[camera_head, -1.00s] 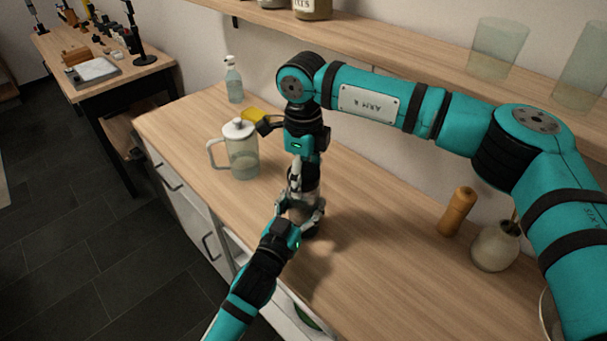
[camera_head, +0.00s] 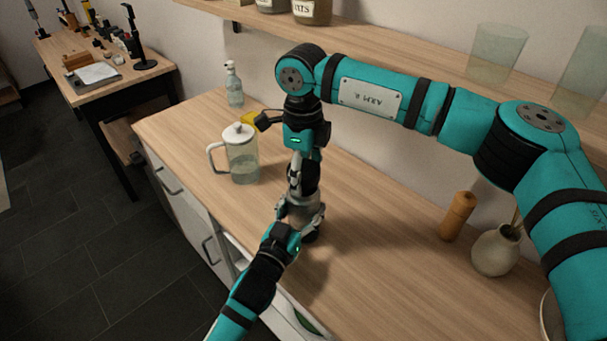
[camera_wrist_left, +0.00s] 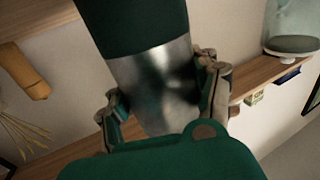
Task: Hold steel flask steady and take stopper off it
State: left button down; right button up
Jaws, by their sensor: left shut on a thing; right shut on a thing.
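The steel flask (camera_head: 301,208) stands on the wooden counter in the head view, mostly covered by my grippers. My left gripper (camera_head: 301,212) comes in from the front and is shut around its side. In the left wrist view the flask's bare steel part (camera_wrist_left: 155,85) lies between the fingers of my left gripper (camera_wrist_left: 165,100), with a dark green part (camera_wrist_left: 135,22) beyond it. My right gripper (camera_head: 297,186) points down directly above the flask and is shut at its top. The stopper is hidden at those fingers; I cannot tell whether it is still seated.
A clear lidded pitcher (camera_head: 242,165) stands left of the flask. A spray bottle (camera_head: 234,86) and a yellow item (camera_head: 250,117) are behind. A wooden mill (camera_head: 458,215) and a vase (camera_head: 494,250) stand to the right. The counter between flask and mill is clear. A shelf (camera_head: 400,38) runs above.

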aim_at(304, 169)
jog(key=shift+r, duration=0.1)
jog(key=shift+r, duration=1.95)
pick_arm(q)
jog(key=shift+c, duration=1)
grip_release()
